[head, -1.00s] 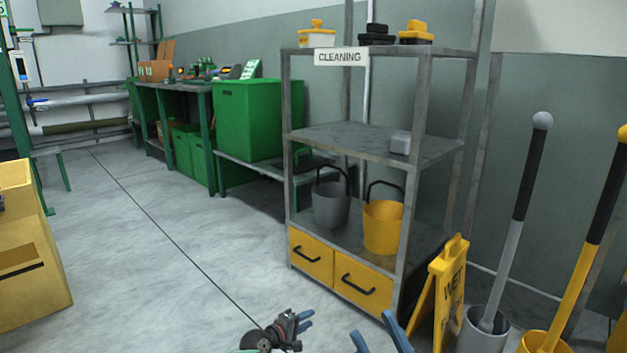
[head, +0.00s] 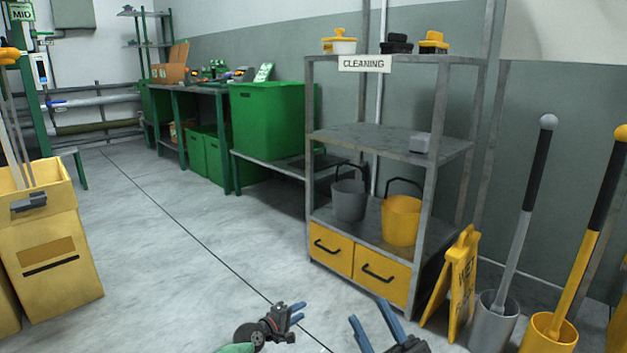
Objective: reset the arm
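My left gripper (head: 297,312) is low in the head view, with its two short blue fingers pointing right. They are seen nearly from the side, so the gap between them is unclear. No held object can be made out. My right gripper (head: 374,322) is at the bottom edge, right of the left one. Its two blue fingers point up and stand apart with nothing between them. Both grippers show in front of the bare floor, and much of both arms is outside the view.
A grey cleaning shelf (head: 365,140) holds a grey bucket (head: 349,201) and a yellow bucket (head: 401,221). A yellow wet-floor sign (head: 461,280) and long-handled tools in holders stand right of it. A yellow bin (head: 62,285) stands at left. The floor (head: 170,270) between is clear.

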